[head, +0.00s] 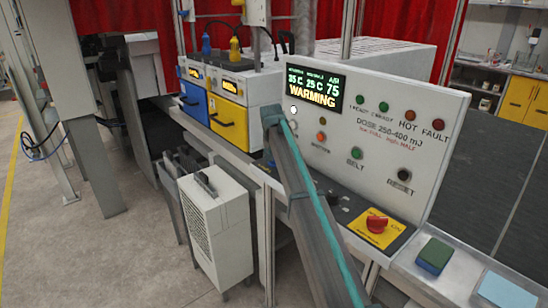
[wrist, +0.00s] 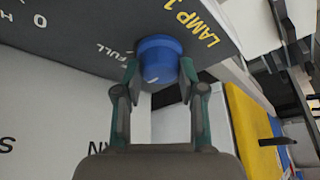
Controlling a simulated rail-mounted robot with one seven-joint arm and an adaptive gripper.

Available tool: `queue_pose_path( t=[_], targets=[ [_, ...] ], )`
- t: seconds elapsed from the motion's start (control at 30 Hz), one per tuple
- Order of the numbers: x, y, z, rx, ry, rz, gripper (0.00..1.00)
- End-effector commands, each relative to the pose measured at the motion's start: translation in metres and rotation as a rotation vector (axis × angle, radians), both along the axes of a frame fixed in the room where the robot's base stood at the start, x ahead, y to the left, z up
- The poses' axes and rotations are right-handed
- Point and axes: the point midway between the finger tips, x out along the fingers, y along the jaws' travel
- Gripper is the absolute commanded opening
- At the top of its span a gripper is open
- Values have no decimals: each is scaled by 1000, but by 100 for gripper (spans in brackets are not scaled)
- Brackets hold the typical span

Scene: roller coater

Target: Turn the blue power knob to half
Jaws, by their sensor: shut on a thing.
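The blue power knob (wrist: 160,55) stands out from a dark grey panel (wrist: 85,22) in the wrist view. Yellow "LAMP 1" lettering is beside it, and white "FULL" and "0" marks are near it. A small pale mark shows on the knob's near side. My gripper (wrist: 160,69) has one finger on each side of the knob and is shut on it. In the head view the knob and my gripper's fingertips cannot be made out; my arm crosses in front of the control panel.
The upright control panel (head: 408,133) carries a display (head: 315,88) reading "WARMING". A red emergency knob (head: 377,222) sits on a yellow plate at the console's front. Blue and yellow boxes stand left of the panel. A green-and-blue block (head: 435,255) lies at right.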

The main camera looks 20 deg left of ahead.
Motion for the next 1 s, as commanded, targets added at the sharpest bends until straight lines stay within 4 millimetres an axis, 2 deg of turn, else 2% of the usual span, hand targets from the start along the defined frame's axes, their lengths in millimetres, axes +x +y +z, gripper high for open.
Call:
queue_pose_path(
  t=[0.23, 0.27, 0.4, 0.77, 1.0],
  targets=[
    [0, 0, 0, 0, 0, 1, 5],
    [0, 0, 0, 0, 0, 1, 45],
    [0, 0, 0, -1, 0, 2, 65],
    [-1, 0, 3, 0, 0, 2, 65],
    [-12, -3, 31, 1, -2, 2, 65]
  ],
)
